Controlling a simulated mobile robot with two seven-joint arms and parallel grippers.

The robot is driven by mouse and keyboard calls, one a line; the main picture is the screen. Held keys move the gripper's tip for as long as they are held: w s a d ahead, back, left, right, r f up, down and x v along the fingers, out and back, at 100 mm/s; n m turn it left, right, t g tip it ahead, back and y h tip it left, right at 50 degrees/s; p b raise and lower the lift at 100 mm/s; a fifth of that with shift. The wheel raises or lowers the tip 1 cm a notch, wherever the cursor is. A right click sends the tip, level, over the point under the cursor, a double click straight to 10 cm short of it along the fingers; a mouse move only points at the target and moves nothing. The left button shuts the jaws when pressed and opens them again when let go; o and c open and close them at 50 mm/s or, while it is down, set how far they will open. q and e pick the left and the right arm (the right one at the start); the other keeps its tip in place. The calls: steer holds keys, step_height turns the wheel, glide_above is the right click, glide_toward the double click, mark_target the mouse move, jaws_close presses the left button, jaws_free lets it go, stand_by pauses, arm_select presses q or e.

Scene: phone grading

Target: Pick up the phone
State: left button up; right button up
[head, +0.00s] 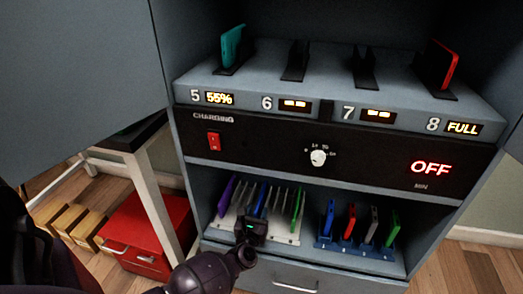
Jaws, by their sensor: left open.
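My left gripper (254,216) is open in front of the white rack (286,237) on the lower shelf. A blue phone (261,199) stands upright right at its fingertips; I cannot tell whether it is between the fingers. The same rack holds a purple phone (226,196) at its left, a green one (299,204) at its right, and other thin items between. The gripper hides part of the rack. A teal phone (232,46) stands in dock 5 and a red phone (442,65) in dock 8. My right gripper is not in view.
A blue rack (355,249) with several coloured phones stands right of the white rack. Above are docks 6 and 7, empty, and a panel with a red switch (214,141) and a knob (318,157). An open cabinet door (75,70) fills the left.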

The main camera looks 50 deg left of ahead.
arm_select(q)
jaws_close()
